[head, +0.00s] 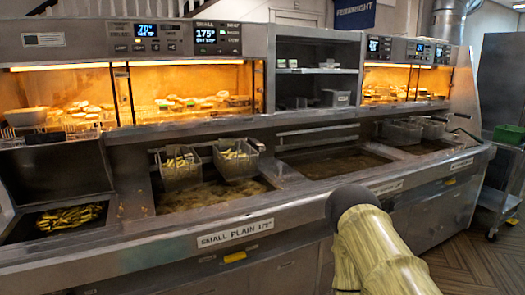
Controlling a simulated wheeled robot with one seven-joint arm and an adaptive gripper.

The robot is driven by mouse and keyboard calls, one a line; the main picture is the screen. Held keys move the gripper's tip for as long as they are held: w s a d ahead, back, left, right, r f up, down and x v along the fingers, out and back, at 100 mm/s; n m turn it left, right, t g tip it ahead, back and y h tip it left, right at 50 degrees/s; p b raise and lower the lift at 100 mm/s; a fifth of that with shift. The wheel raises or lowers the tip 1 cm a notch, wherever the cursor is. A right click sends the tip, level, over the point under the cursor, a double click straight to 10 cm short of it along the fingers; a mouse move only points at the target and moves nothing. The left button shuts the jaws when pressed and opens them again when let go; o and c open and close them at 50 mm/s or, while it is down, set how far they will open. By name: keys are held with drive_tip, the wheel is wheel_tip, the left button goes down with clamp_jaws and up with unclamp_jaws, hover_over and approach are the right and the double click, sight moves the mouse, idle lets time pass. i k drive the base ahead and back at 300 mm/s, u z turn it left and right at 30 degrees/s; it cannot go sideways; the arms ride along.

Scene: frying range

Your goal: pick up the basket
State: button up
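Two wire frying baskets hang side by side at the back of the left fryer vat. The left basket (181,177) and the right basket (236,168) both hold pale fry-like pieces. A dark handle shows at the right basket's upper right. Two more baskets hang over the far right vat, one nearer (402,135) and one farther (433,129); their contents are unclear. My arm rises from the lower right in front of the range, ending in a dark rounded part. No gripper fingers show, and my arm is apart from all the baskets.
The left vat (202,197) and the middle vat (325,163) hold brownish oil. A bin (70,217) of fries is at far left. Lit shelves of food stand above. The counter's front edge (240,232) lies between me and the vats. A cart (500,178) stands right; the floor before it is clear.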

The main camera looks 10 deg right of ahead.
sight(234, 160)
drive_tip(key=u, duration=0.2)
drive_tip(key=k, duration=0.35)
drive_tip(key=z, duration=0.9)
drive_tip(key=i, duration=1.85)
drive_tip(key=u, duration=1.25)
drive_tip(key=k, duration=0.25)
drive_tip(key=u, duration=2.6)
